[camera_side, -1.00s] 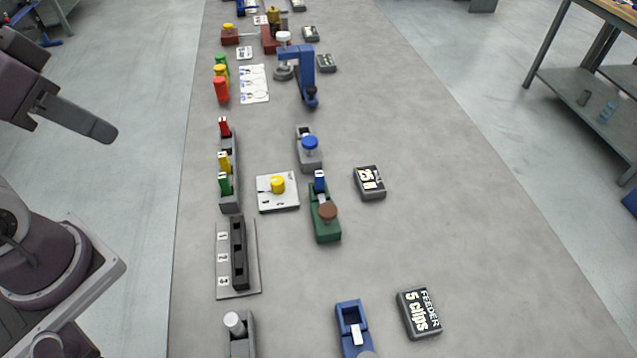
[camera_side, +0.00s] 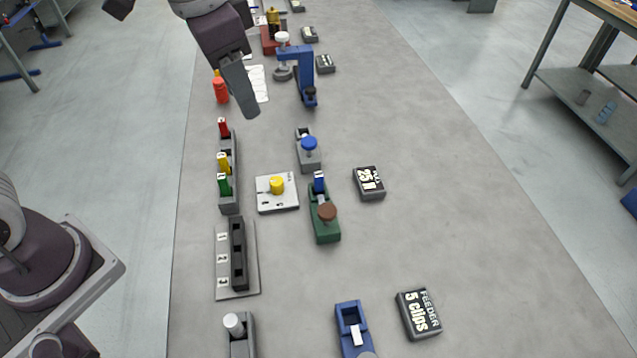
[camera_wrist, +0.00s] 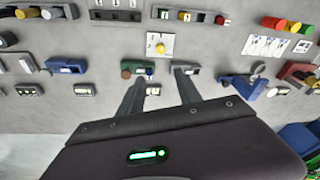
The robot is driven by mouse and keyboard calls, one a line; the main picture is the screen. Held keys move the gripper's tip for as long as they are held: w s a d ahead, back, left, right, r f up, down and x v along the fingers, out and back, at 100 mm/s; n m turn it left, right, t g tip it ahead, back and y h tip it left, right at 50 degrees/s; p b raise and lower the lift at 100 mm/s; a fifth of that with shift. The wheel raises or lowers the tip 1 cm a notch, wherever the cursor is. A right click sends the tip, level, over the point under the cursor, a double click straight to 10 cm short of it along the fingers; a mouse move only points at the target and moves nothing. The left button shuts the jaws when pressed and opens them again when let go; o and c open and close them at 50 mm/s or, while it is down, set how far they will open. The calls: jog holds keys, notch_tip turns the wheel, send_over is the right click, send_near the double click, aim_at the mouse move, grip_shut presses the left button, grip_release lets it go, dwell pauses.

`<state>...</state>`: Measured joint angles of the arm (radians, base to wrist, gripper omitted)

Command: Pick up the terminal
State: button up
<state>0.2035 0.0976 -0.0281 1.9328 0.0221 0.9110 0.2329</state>
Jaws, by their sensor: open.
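No single part is marked as the terminal. Small red (camera_side: 224,127), yellow (camera_side: 223,161) and green (camera_side: 224,184) pieces stand upright in a grey rack (camera_side: 229,204) on the left of the table. A small blue piece (camera_side: 319,180) stands at the far end of a green fixture (camera_side: 325,230) with a brown knob. My gripper (camera_side: 247,112) is above the table beyond the rack in the side view, apart from these pieces. In the wrist view my gripper (camera_wrist: 160,80) is open and empty, its fingers pointing towards the green fixture and a grey fixture (camera_wrist: 186,70).
A white plate (camera_side: 290,204) with a yellow knob lies between rack and green fixture. A black slotted holder (camera_side: 239,255), a blue clamp (camera_side: 302,75), a blue feeder (camera_side: 350,315) and dark label blocks (camera_side: 370,183) stand around. The table's right side is clear.

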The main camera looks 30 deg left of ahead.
aim_at(320, 174)
jog(key=w+d+f+m, duration=0.1)
jog(key=w+d+f, duration=0.1)
jog(key=f, duration=0.1)
jog(key=w+d+f+m+g, duration=0.1)
jog(key=w+d+f, duration=0.1)
jog(key=d+f, duration=0.1)
jog(key=w+d+f+m+g, duration=0.1)
jog(key=w+d+f, duration=0.1)
jog(key=f, duration=0.3)
jog(key=shift+w+d+f, duration=0.25)
jog(key=shift+w, duration=0.25)
jog(key=shift+m, duration=0.3)
jog(key=f, duration=0.8)
jog(key=shift+w+d+f, duration=0.35)
jog(key=shift+d+f, duration=0.05)
grip_shut()
